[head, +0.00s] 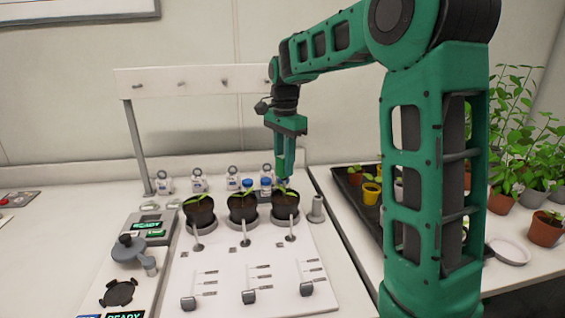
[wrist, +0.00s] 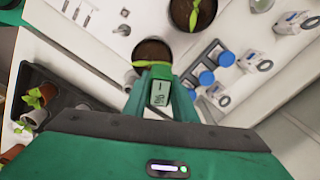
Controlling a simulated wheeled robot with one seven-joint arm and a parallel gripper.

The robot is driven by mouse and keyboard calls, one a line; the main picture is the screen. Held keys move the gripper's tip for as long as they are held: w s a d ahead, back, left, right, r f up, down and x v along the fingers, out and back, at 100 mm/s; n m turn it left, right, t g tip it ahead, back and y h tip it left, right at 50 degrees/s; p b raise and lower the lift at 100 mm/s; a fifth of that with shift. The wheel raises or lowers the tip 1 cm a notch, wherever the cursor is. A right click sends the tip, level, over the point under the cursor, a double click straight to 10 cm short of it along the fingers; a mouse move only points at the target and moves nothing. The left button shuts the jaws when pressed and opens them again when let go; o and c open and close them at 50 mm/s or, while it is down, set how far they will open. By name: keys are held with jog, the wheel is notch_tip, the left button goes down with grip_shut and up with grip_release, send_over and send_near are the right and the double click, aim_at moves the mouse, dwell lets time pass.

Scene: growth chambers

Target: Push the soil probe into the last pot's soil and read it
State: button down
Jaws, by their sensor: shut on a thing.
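Three dark pots with soil and seedlings stand in a row on the white panel; the rightmost, the last pot (head: 285,208), is directly below my gripper (head: 284,172). In the wrist view the pot (wrist: 150,50) shows just beyond my fingertips (wrist: 160,84). My gripper points down and is shut on the soil probe (wrist: 158,97), whose small pale display faces the wrist camera. Its characters are too small to read surely. The probe's lower end is hidden by the fingers and leaves, so I cannot tell whether it is in the soil.
Blue-capped bottles (wrist: 207,77) and white ringed tags (head: 199,181) stand close behind the pots. A grey cylinder (head: 317,209) stands right of the last pot. A black tray of small pots (head: 372,191) is further right. Levers (head: 291,237) stand in front of the pots.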

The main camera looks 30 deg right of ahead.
jog(key=shift+f, duration=1.1)
jog(key=c, duration=1.4)
grip_release()
jog(key=shift+o, duration=0.2)
jog(key=shift+r, duration=0.1)
notch_tip(320, 180, up, 10)
jog(key=shift+r, duration=0.25)
jog(key=s+d+f+n, duration=0.2)
jog(key=s+f, duration=0.3)
jog(key=s, duration=0.6)
jog(key=s+d+f+n, duration=0.1)
jog(key=s+f+n, duration=0.3)
jog(key=s, duration=0.8)
jog(key=s+d+f+n, duration=0.2)
jog(key=s+f, duration=0.5)
jog(key=s, duration=0.5)
jog(key=shift+s+d+f+n, duration=0.25)
jog(key=shift+d+f+n, duration=0.05)
jog(key=shift+n, duration=0.3)
